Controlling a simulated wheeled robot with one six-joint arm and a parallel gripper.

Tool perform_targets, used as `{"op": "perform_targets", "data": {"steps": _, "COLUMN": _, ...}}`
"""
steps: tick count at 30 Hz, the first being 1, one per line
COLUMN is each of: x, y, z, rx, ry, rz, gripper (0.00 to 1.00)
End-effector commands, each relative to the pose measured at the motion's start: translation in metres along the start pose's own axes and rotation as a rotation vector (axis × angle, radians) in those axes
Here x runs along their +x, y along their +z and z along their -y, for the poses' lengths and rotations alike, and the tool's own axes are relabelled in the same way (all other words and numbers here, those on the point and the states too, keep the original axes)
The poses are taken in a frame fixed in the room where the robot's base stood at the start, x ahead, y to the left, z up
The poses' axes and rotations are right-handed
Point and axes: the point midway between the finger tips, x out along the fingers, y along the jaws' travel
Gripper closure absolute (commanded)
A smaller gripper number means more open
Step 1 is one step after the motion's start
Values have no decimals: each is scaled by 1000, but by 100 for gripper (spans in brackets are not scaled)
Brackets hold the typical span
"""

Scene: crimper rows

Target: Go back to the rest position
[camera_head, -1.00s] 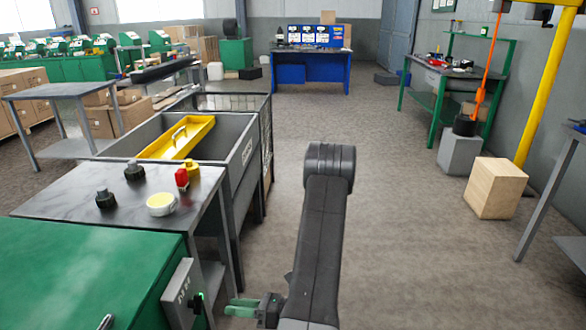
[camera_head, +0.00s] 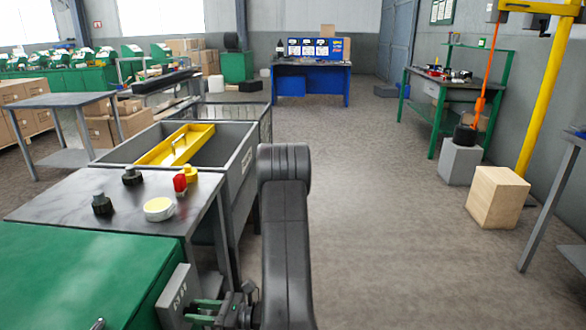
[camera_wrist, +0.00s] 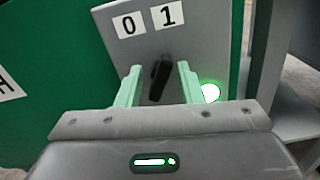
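My gripper (camera_head: 207,311) is at the bottom of the head view, beside the grey switch box (camera_head: 177,291) on the green machine's side. In the wrist view my gripper (camera_wrist: 158,70) has its two green fingers apart. The black rotary switch (camera_wrist: 160,78) shows between them, with no clear contact on either side. Its handle points up, roughly toward the "1" label (camera_wrist: 168,15); the "0" label (camera_wrist: 129,25) is to its left. A green lamp (camera_wrist: 210,93) glows just right of the right finger.
The green machine (camera_head: 75,270) fills the lower left. A grey table (camera_head: 75,205) with small parts and a grey bin (camera_head: 225,140) with a yellow tray (camera_head: 180,145) stand beyond. The floor (camera_head: 390,220) to the right is clear up to a wooden box (camera_head: 497,197).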

Motion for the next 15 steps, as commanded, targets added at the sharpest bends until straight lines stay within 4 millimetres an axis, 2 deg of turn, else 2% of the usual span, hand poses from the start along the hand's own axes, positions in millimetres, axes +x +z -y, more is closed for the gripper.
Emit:
{"op": "perform_targets", "data": {"steps": 7, "x": 0, "y": -3, "z": -1, "rx": -214, "ry": 0, "rz": 0, "gripper": 66}}
{"op": "perform_targets", "data": {"steps": 15, "x": 0, "y": -1, "z": -2, "rx": -315, "ry": 0, "rz": 0, "gripper": 66}}
